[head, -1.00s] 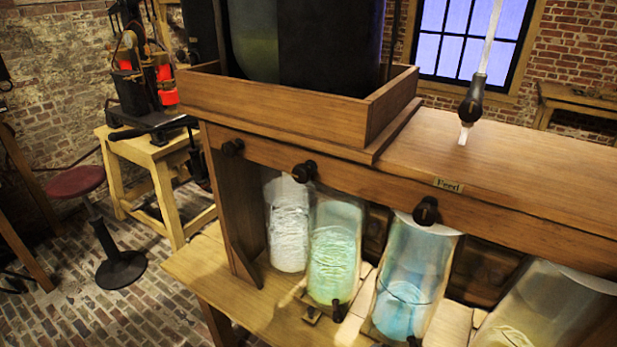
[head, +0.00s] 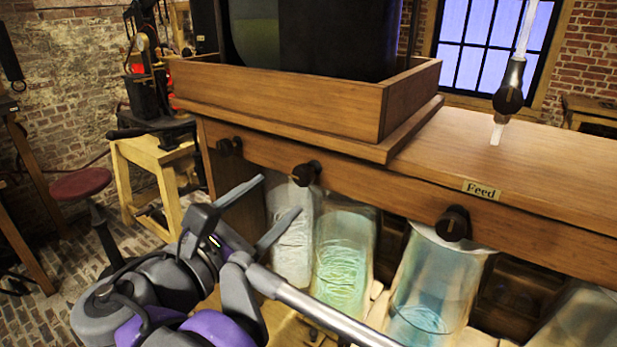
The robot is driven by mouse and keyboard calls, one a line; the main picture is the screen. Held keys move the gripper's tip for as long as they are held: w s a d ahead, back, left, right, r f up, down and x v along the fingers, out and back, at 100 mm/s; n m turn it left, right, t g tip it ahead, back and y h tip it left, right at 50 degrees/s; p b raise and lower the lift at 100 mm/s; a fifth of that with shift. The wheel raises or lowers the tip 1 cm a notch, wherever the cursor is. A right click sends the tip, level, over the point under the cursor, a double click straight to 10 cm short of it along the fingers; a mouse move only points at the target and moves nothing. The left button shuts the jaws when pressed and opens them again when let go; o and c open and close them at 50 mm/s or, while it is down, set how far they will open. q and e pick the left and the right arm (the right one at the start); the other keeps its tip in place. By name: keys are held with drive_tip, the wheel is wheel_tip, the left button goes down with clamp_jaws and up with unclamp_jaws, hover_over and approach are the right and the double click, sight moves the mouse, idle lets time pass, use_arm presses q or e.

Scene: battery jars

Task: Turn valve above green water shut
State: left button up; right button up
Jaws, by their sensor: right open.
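The green water stands in a clear glass jar (head: 343,262) under the wooden shelf. The dark round valve knob (head: 305,173) on the shelf's front edge sits above and a little left of this jar. My right gripper (head: 259,209) is open and empty, low and left of that knob. Its two grey fingers point up and right and are apart from the knob. The fingers and my arm cover part of the jars' left side. My left gripper is not in view.
Other dark knobs sit at the left (head: 229,147) and above the blue-water jar (head: 453,223). A jar of whitish water (head: 291,235) stands left of the green one. A wooden box (head: 280,100) rests on the shelf. A feed tap (head: 508,88) hangs at right.

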sight(299, 178)
drive_tip(key=x, duration=0.9)
drive_tip(key=shift+d, duration=0.1)
clamp_jaws()
